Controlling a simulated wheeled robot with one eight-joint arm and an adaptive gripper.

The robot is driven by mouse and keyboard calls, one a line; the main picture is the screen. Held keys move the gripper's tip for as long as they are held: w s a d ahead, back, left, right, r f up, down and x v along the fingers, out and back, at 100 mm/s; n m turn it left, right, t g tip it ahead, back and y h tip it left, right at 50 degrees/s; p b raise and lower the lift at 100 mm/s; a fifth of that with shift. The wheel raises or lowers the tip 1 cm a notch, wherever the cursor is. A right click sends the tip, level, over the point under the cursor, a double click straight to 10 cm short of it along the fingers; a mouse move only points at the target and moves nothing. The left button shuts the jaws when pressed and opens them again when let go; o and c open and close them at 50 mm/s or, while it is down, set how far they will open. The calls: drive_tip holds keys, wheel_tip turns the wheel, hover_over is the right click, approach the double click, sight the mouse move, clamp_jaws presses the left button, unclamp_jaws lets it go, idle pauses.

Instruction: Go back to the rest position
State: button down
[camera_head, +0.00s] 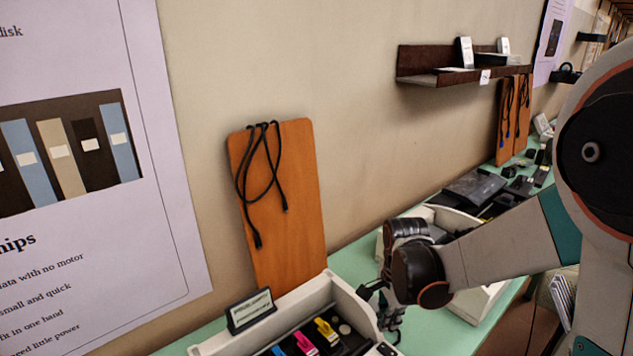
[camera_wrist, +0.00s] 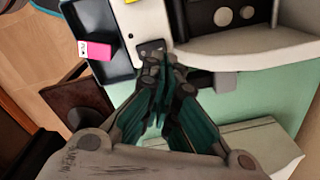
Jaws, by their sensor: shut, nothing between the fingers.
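My gripper (camera_wrist: 163,75) is shut and empty in the wrist view, its green fingers together over the edge of a white tray (camera_wrist: 250,52). In the head view my gripper (camera_head: 391,318) is small and dark, beside the right end of the white tray (camera_head: 351,304) on the green table. A pink USB stick (camera_wrist: 97,50) lies at the edge of a dark compartment in the wrist view. In the head view a blue stick (camera_head: 278,351), a pink stick (camera_head: 305,343) and a yellow stick (camera_head: 326,330) lie in the tray.
A wooden board (camera_head: 283,205) with black cables leans on the wall behind the tray. A second white bin (camera_head: 462,219) stands farther along the green table (camera_head: 352,262), close to my arm. A dark wall shelf (camera_head: 425,78) is higher up.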

drive_tip(key=s+r+n+t, duration=0.7)
drive_tip(key=s+r+n, duration=0.7)
drive_tip(key=r+n, duration=0.2)
drive_tip(key=shift+s+r, duration=0.2)
drive_tip(key=shift+s, duration=0.2)
drive_tip(key=w+d+f+m+g, duration=0.2)
drive_tip(key=w+f+m+g, duration=0.5)
drive_tip(key=w+f+m, duration=0.3)
drive_tip(key=w, duration=0.3)
drive_tip(key=shift+w+m, duration=0.3)
drive_tip(key=shift+w, duration=0.1)
drive_tip(key=shift+d, duration=0.1)
